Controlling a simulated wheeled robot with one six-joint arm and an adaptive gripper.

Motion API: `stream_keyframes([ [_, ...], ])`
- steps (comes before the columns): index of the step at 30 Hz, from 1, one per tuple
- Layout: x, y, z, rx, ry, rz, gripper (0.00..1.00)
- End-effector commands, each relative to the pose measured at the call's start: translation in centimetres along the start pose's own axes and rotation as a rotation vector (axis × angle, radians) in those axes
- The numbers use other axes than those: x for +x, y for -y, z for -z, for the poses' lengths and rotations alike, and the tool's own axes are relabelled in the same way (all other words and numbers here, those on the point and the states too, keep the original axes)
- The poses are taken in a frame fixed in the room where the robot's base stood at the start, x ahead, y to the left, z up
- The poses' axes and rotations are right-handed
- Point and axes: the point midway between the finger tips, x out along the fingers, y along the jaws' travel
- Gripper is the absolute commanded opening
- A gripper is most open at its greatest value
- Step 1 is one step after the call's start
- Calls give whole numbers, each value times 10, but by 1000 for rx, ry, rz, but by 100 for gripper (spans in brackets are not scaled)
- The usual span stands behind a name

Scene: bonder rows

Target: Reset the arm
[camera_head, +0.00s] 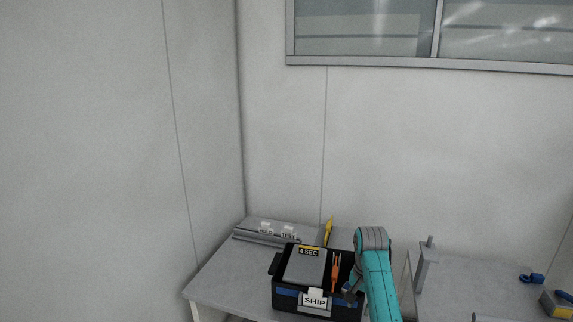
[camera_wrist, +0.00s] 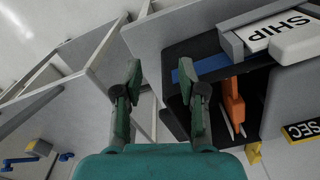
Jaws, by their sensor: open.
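My gripper (camera_wrist: 165,85) is open in the wrist view, with its two dark green fingers apart and nothing between them. It hangs beside a black crate (camera_wrist: 205,53) with a SHIP label (camera_wrist: 285,28). In the head view my teal arm reaches over the table just right of this crate (camera_head: 288,306); the gripper is mostly hidden there behind the arm. An orange tool (camera_head: 335,272) stands in the crate, next to a grey box marked 4 SEC (camera_head: 306,268).
The crate stands on a grey table (camera_head: 220,285) in a wall corner. A grey rack with white labels (camera_head: 265,238) lies at the back. A yellow item (camera_head: 328,231) rises behind the crate. A second table at right holds a grey post (camera_head: 424,262) and a blue item (camera_head: 531,278).

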Motion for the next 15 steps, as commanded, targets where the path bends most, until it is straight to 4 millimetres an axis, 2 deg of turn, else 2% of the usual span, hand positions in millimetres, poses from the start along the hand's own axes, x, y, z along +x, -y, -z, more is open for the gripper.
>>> stream_keyframes([
  [8,37,-6,-10,-21,-33,22,41],
  [15,88,-17,-29,-54,-89,57,41],
])
